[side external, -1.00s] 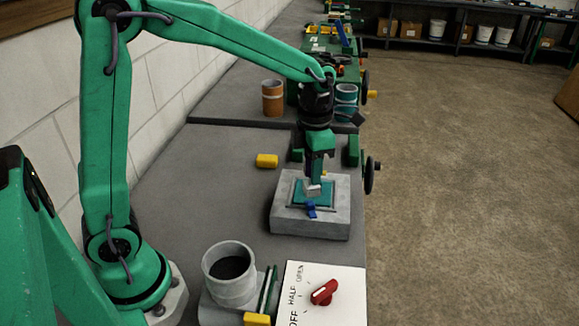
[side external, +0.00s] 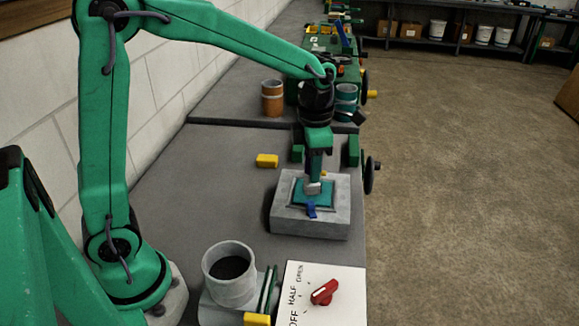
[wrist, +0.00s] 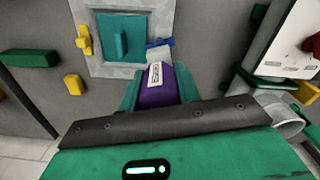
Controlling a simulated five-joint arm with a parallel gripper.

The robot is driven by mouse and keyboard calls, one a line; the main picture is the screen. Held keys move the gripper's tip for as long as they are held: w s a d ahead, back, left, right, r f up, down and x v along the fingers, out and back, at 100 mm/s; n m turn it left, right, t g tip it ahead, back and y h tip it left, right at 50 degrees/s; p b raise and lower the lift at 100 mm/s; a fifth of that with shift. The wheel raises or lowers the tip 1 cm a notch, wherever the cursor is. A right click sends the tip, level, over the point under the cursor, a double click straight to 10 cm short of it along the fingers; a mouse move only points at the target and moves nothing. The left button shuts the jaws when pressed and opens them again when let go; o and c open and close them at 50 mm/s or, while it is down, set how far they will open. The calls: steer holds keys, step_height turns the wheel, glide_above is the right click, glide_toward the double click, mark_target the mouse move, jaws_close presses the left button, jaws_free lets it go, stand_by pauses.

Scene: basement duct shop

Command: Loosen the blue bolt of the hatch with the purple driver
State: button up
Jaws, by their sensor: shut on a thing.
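My gripper (side external: 315,165) points down over the hatch block and is shut on the purple driver (wrist: 157,93). In the wrist view the green fingers (wrist: 158,88) flank its purple, labelled handle. The driver's grey head reaches the blue bolt (wrist: 158,43) at the edge of the teal hatch (wrist: 108,35); they seem to touch. In the side view the blue bolt (side external: 311,211) shows at the hatch's near edge, with the grey driver head (side external: 313,187) just above; the purple handle is hidden there. A yellow bolt (wrist: 84,40) sits on the hatch's opposite side.
The hatch is set in a grey block (side external: 310,223) on the bench. A yellow block (side external: 267,160) lies left of it. A grey pipe (side external: 230,272) and a white panel with a red knob (side external: 324,291) stand nearer. Green blocks (side external: 353,150) lie behind.

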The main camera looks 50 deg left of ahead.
steer(key=m, duration=0.4)
steer(key=shift+r+m, duration=0.25)
steer(key=shift+m, duration=0.15)
steer(key=m, duration=0.4)
steer(key=shift+r, duration=0.25)
steer(key=m, duration=0.4)
steer(key=shift+r, duration=0.25)
steer(key=m, duration=0.4)
steer(key=shift+r+m, duration=0.2)
steer(key=shift+m, duration=0.1)
steer(key=shift+f, duration=0.2)
glide_above(310, 208)
steer(key=shift+w+a+f, duration=0.1)
steer(key=shift+f, duration=0.7)
steer(key=shift+w+a+f, duration=0.15)
steer(key=shift+f, duration=0.6)
steer(key=shift+w+a+f, duration=0.1)
steer(key=shift+f, duration=0.7)
steer(key=shift+f, duration=1)
